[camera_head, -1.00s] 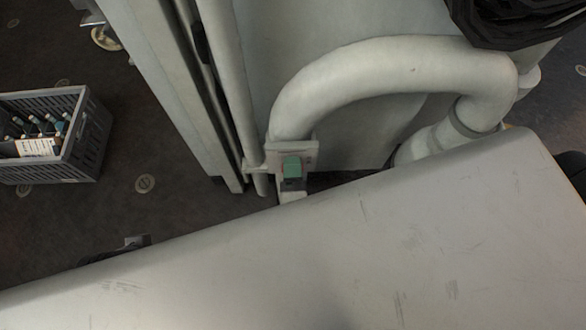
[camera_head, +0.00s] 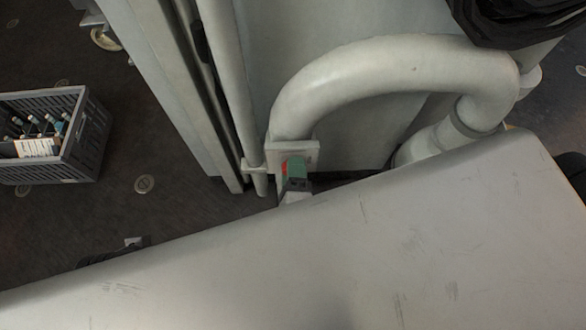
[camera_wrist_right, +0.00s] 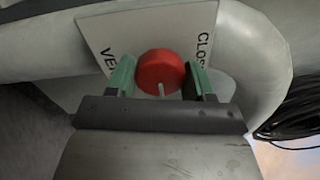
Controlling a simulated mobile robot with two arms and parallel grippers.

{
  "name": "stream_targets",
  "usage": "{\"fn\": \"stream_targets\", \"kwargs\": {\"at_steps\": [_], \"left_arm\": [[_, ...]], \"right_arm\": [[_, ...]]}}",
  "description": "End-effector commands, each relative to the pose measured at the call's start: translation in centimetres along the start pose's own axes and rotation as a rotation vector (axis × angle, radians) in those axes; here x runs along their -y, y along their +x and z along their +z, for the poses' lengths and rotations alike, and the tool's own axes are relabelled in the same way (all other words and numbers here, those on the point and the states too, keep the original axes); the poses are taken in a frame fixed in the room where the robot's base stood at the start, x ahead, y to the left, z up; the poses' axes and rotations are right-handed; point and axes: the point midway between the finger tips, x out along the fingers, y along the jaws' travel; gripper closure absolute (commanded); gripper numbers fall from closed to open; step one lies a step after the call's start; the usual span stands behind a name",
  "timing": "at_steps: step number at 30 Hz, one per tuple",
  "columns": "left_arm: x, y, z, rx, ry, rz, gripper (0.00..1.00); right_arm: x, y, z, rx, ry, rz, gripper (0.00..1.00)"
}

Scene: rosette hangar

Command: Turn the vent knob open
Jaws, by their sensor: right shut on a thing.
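The red vent knob (camera_wrist_right: 160,72) sits on a pale plate (camera_wrist_right: 105,27) in the right wrist view. The plate's lettering reads "VE" at left and "CLOS" at right, partly covered. A pale line shows on the knob's lower part, pointing down in that view. My right gripper (camera_wrist_right: 161,80) has its green fingers on either side of the knob and is shut on it. In the head view the knob (camera_head: 284,168) is a red sliver beside my right gripper (camera_head: 295,170). My left gripper is not in view.
A thick pale curved pipe (camera_head: 390,65) arches beside the knob plate. A thin vertical pipe (camera_head: 232,80) runs at its left. Black coiled cable (camera_head: 515,20) hangs at top right. A grey crate of bottles (camera_head: 85,150) stands on the dark floor at left.

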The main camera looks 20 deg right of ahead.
Motion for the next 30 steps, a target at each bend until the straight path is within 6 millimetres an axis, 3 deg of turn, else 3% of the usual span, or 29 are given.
{"fn": "stream_targets", "kwargs": {"at_steps": [1,6,17,30], "left_arm": [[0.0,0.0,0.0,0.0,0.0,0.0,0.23],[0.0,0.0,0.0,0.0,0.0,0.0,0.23],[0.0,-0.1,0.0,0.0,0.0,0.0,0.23],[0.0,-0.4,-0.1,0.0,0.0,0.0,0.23]], "right_arm": [[-0.2,-0.1,0.0,0.0,0.002,0.005,0.46],[-0.1,-0.1,0.0,0.0,0.001,0.003,0.22],[-0.1,-0.8,0.0,0.0,0.0,0.003,0.22],[-0.1,-8.9,0.0,0.001,0.0,0.006,0.22]]}}
